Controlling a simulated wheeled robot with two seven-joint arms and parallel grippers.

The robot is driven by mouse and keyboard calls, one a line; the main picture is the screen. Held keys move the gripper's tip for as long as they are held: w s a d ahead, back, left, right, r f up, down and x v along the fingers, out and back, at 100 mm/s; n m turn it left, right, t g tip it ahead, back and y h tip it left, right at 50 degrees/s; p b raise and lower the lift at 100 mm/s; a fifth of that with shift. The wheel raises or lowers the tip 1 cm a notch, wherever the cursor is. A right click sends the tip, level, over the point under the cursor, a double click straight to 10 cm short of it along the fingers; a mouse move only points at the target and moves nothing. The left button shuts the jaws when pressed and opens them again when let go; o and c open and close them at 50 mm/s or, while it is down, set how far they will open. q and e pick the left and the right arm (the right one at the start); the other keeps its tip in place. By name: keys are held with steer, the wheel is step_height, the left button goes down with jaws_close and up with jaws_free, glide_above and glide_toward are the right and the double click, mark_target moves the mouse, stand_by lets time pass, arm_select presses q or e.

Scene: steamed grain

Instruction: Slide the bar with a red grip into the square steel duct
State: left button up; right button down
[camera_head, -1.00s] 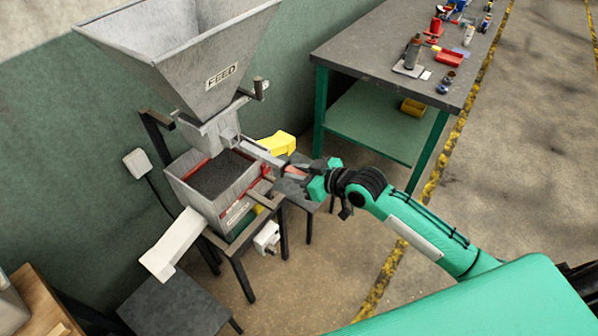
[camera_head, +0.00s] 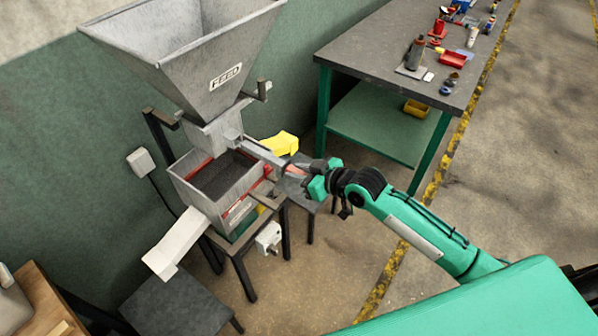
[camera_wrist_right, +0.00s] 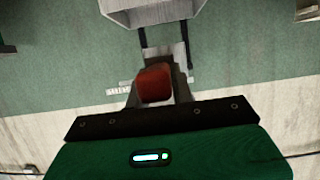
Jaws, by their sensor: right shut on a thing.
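My right gripper (camera_head: 305,172) is shut on the red grip (camera_wrist_right: 154,85) of the bar. The grey bar (camera_head: 262,153) reaches from the fingers up and left toward the square steel duct (camera_head: 214,134) under the hopper. In the head view the bar's far end overlaps the duct's right side. I cannot tell whether the tip is inside the duct or only in front of it. In the right wrist view the red grip hides most of the bar. My left gripper is not in view.
The grey feed hopper (camera_head: 190,50) stands above the duct. A box of dark grain (camera_head: 222,176) sits below, with a white chute (camera_head: 172,243) at its left. A yellow part (camera_head: 280,144) lies just behind the bar. A workbench (camera_head: 385,50) stands at the back right.

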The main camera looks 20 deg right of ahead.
mark_target(249, 145)
steer(key=shift+w+a+r, duration=0.1)
steer(key=shift+w+a, duration=0.75)
steer(key=shift+w, duration=0.15)
steer(key=shift+w+a, duration=0.9)
steer(key=shift+w, duration=0.3)
steer(key=shift+w+a, duration=0.75)
steer(key=shift+w, duration=0.2)
steer(key=shift+w+a+b, duration=0.35)
steer(key=shift+w+a, duration=0.45)
steer(key=shift+w, duration=0.2)
steer(key=shift+w+a+b, duration=0.4)
steer(key=shift+w+a, duration=0.6)
steer(key=shift+w, duration=0.3)
steer(key=shift+w+a+b, duration=0.4)
steer(key=shift+w+a, duration=0.55)
steer(key=shift+w, duration=0.3)
stand_by(1.2)
